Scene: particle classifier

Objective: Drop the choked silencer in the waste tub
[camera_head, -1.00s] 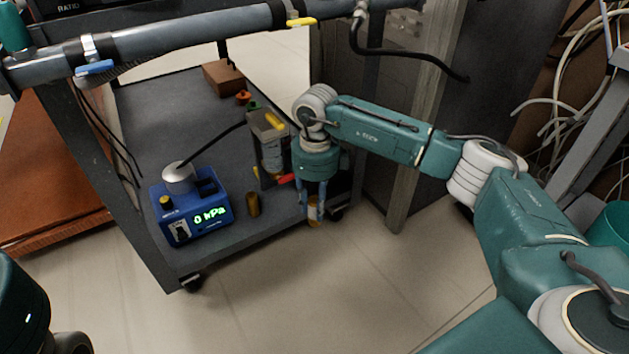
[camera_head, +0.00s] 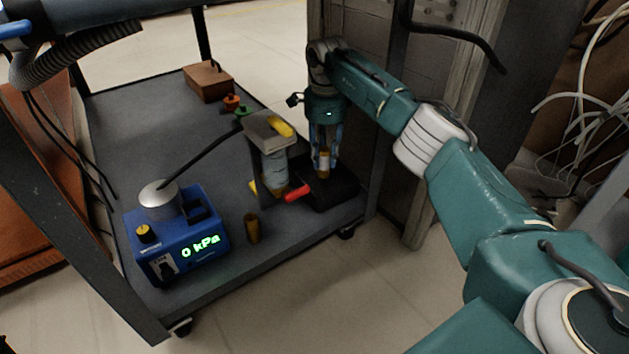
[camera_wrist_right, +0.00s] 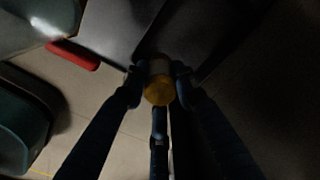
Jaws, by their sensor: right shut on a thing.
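My right gripper (camera_head: 325,160) is shut on a small brass-coloured cylinder with a pale band, the silencer (camera_head: 324,168). It holds the silencer upright over the cart's right rear side. In the right wrist view the silencer's round brass end (camera_wrist_right: 159,92) sits between the fingers of the right gripper (camera_wrist_right: 158,76). A low black tray (camera_head: 343,190) lies on the cart below the silencer; I cannot tell whether they touch. No container is clearly recognisable as the waste tub. My left gripper is not in view.
The cart (camera_head: 130,130) carries a blue gauge unit (camera_head: 178,245) reading 0 kPa, a separate brass cylinder (camera_head: 252,228), and a grey stand (camera_head: 272,160) with yellow and red handles, close left of my gripper. A brown block (camera_head: 208,82) lies behind. A grey cabinet (camera_head: 345,25) stands behind my arm.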

